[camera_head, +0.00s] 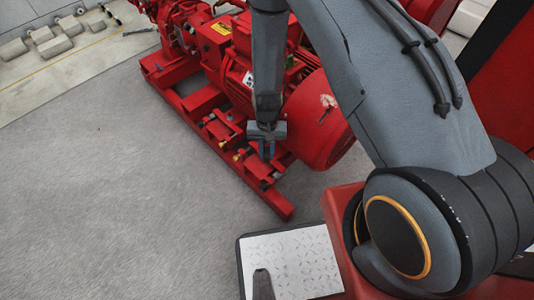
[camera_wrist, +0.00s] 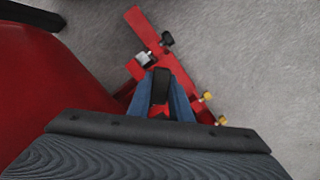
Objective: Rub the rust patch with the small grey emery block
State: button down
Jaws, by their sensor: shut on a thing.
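My gripper (camera_head: 267,150) hangs over the near part of the red pump skid, in front of the large red round housing (camera_head: 318,125). In the wrist view its blue fingers (camera_wrist: 162,100) are shut on a small dark grey block (camera_wrist: 160,85), which I take for the emery block. Only its dark upper part shows between the fingers. A pale ragged patch (camera_head: 328,101) marks the housing, to the right of the gripper and apart from it. I cannot tell whether this is the rust patch. The wrist view does not show it.
The red skid rail (camera_head: 270,200) carries small valves with yellow (camera_wrist: 208,96) and black knobs (camera_wrist: 166,38) close to the fingers. A pale checkered plate (camera_head: 290,260) is at the bottom. Grey blocks (camera_head: 55,46) lie far left. The grey floor on the left is clear.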

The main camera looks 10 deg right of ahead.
jog(key=shift+r+p, duration=1.15)
jog(key=shift+r, duration=0.35)
